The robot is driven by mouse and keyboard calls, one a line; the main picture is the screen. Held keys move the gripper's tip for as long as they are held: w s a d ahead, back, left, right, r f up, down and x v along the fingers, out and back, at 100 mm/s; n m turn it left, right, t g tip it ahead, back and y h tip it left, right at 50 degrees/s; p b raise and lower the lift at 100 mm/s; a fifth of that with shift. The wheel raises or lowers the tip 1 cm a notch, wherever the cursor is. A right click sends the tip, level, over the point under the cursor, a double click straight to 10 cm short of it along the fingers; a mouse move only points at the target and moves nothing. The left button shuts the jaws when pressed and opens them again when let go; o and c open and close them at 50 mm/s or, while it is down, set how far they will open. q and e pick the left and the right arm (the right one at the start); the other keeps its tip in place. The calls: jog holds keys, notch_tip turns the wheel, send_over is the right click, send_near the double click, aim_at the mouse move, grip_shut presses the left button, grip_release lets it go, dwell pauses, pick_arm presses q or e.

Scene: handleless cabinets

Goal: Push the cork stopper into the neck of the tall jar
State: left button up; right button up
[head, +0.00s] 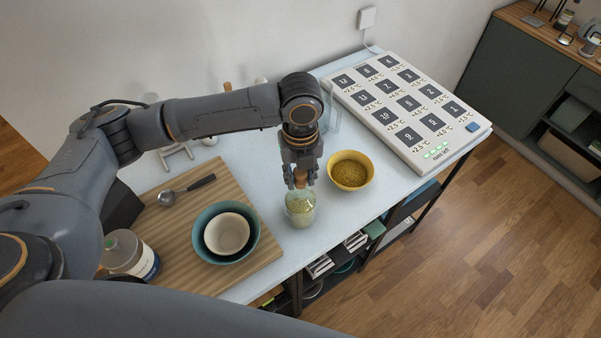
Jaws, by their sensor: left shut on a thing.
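The tall jar (300,209) is clear glass with pale greenish contents and stands upright on the light blue tabletop, near its front edge. My left gripper (300,181) points down right above the jar. It is shut on the cork stopper (300,176), a small brown piece between the fingers at the jar's mouth. The fingers partly hide the cork and the neck, so I cannot tell how deep the cork sits or whether it touches the rim. My right gripper is not in view.
A yellow bowl (350,171) of grainy food stands close right of the jar. A white numbered panel (408,108) lies at the back right.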

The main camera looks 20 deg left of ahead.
pick_arm(q)
jog(key=shift+f, duration=0.75)
jog(key=o, duration=1)
notch_tip(320, 180, up, 12)
jog(key=shift+f, duration=0.1)
